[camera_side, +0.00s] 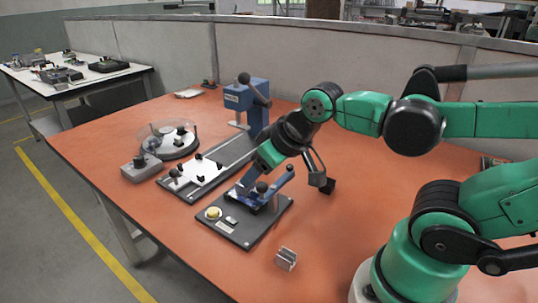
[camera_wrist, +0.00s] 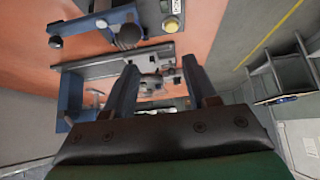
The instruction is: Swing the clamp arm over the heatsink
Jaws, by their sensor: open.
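A dark fixture plate (camera_side: 240,233) lies near the table's front edge, with a yellow button (camera_side: 213,212) at its left corner. The blue clamp arm (camera_side: 277,183) stands at the plate's rear right and points away from it. A dark ball knob (camera_side: 261,187) is by its inner end. In the wrist view the clamp arm (camera_wrist: 78,25) and ball knob (camera_wrist: 128,37) are at the top. A small grey finned piece, apparently the heatsink (camera_side: 286,259), lies on the table right of the plate. My gripper (camera_wrist: 160,64) is open and empty, above the plate's rear left; contact is unclear.
A long dark base with a white plate (camera_side: 199,173) and a blue press (camera_side: 246,97) stand behind the fixture. A round clear-covered dish (camera_side: 168,140) and a grey box (camera_side: 140,169) are at left. The orange table (camera_side: 240,280) is bare in front.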

